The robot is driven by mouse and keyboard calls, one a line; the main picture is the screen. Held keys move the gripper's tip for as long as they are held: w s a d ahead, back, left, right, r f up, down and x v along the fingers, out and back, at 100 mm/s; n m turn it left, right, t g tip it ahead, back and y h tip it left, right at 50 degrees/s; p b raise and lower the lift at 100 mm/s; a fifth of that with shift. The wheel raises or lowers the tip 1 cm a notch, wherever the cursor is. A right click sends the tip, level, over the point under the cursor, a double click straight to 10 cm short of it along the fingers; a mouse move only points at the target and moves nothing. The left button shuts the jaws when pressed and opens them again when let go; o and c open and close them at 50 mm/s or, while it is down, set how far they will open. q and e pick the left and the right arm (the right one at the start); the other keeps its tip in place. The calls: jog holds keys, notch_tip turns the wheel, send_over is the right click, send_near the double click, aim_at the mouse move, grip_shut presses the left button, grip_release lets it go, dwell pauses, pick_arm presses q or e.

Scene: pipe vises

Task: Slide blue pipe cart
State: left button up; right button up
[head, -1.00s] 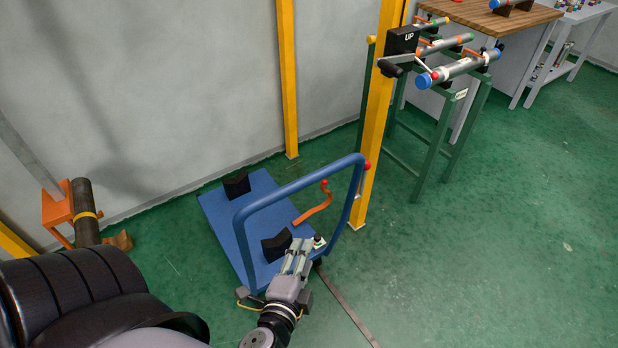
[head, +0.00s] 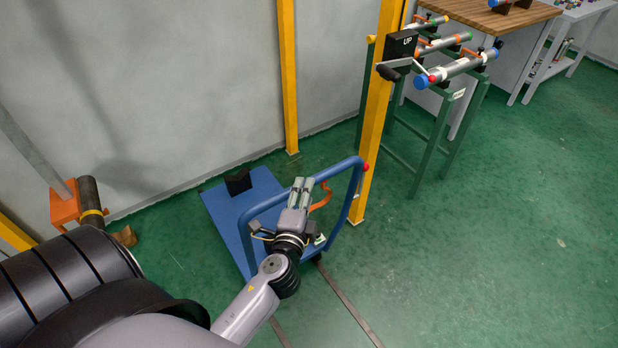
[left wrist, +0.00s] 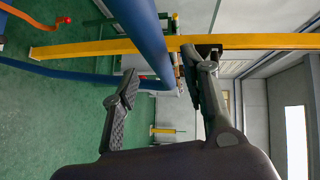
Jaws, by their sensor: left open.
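The blue pipe cart (head: 222,214) stands on the green floor near the wall, with a flat blue bed and a raised blue tube handle (head: 345,166). A black V-shaped block (head: 238,182) sits on its far end. My left gripper (head: 301,186) is open and reaches over the cart at the handle's top bar. In the left wrist view, the blue handle bar (left wrist: 143,30) runs down toward the space between the open fingers of my left gripper (left wrist: 165,85). I cannot tell whether the fingers touch it. My right gripper is not in view.
A yellow post (head: 375,135) stands just right of the cart. A green rack (head: 432,150) with several pipes stands behind it. An orange lever (head: 322,196) rises near the handle. Dark floor rails (head: 347,303) run toward me. Open floor lies to the right.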

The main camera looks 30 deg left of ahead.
pick_arm(q)
jog(key=x, duration=0.5)
jog(key=shift+d+p, duration=0.1)
jog(key=shift+p, duration=0.2)
jog(key=shift+s, duration=0.1)
grip_shut()
jog(key=shift+f, duration=0.1)
dwell(0.3)
